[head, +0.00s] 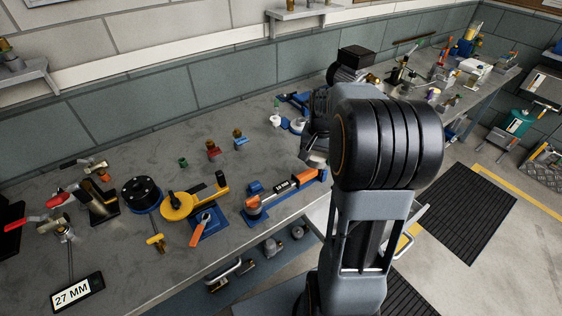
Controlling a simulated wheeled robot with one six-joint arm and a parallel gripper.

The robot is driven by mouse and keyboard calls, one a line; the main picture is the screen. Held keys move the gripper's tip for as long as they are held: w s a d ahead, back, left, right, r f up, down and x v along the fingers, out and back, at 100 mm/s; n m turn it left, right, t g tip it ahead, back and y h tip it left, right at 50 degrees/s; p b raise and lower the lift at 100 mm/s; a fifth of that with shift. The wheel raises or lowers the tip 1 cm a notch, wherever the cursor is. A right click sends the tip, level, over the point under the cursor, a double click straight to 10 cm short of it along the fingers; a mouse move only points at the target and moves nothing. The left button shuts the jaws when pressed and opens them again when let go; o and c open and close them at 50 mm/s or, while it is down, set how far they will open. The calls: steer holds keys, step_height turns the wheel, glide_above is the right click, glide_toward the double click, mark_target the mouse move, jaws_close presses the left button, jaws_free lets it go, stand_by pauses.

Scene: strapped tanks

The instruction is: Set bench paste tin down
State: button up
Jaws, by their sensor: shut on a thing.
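My gripper (314,148) is over the far part of the grey workbench (110,240), mostly hidden behind the thick black joint of my arm. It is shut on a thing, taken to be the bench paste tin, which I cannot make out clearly. A round blue and white item (298,125) shows just left of the gripper. I cannot tell whether it is in the jaws or on the bench. A small white cup-like item (275,120) stands left of it.
A yellow clamp (178,205), a black disc (141,194) and a "27 MM" sign (77,292) are farther left. A black motor (352,65) stands behind my arm.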

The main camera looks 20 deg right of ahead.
steer(key=w+a+f+p, duration=0.2)
steer(key=w+a+f, duration=0.1)
steer(key=w, duration=0.3)
glide_above(284, 171)
steer(key=f, duration=0.4)
steer(key=shift+s+d+f+p, duration=0.3)
steer(key=shift+s+d, duration=0.1)
steer(key=shift+w+a+f, duration=0.25)
steer(key=shift+w+f, duration=0.2)
steer(key=shift+f, duration=0.2)
steer(key=shift+f+p, duration=0.3)
steer(key=shift+f, duration=1.35)
steer(key=shift+f, duration=0.2)
steer(key=o, duration=1.1)
